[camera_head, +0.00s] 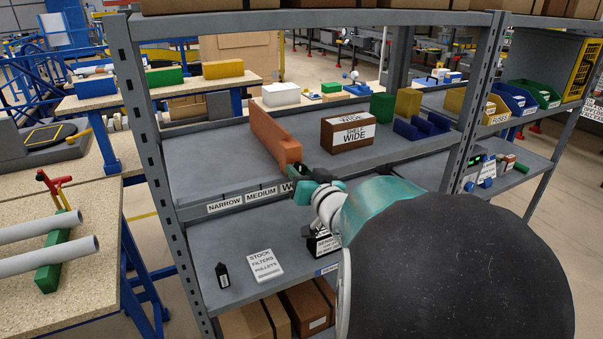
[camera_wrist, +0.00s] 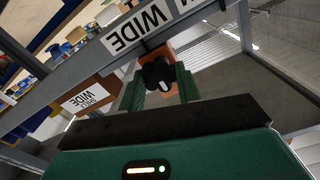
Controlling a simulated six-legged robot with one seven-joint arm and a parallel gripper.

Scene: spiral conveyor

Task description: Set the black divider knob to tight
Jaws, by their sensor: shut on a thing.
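The long orange divider (camera_head: 270,133) stands on the upper shelf, its near end at the front edge by the partly hidden wide label. The black knob (camera_wrist: 155,72) is on the divider's end (camera_wrist: 166,50) in the wrist view and has a white pointer mark. My gripper (camera_wrist: 160,87) has its two green fingers on either side of the knob, shut on it. In the head view my gripper (camera_head: 297,172) is at the divider's near end and hides the knob. I see no lettering for tight.
Narrow (camera_head: 225,204) and medium (camera_head: 261,194) labels line the shelf edge. A brown box marked wide (camera_head: 347,136) stands right of the divider. A dark bottle (camera_head: 222,275) and white sign (camera_head: 265,265) are on the lower shelf. The upper shelf left of the divider is clear.

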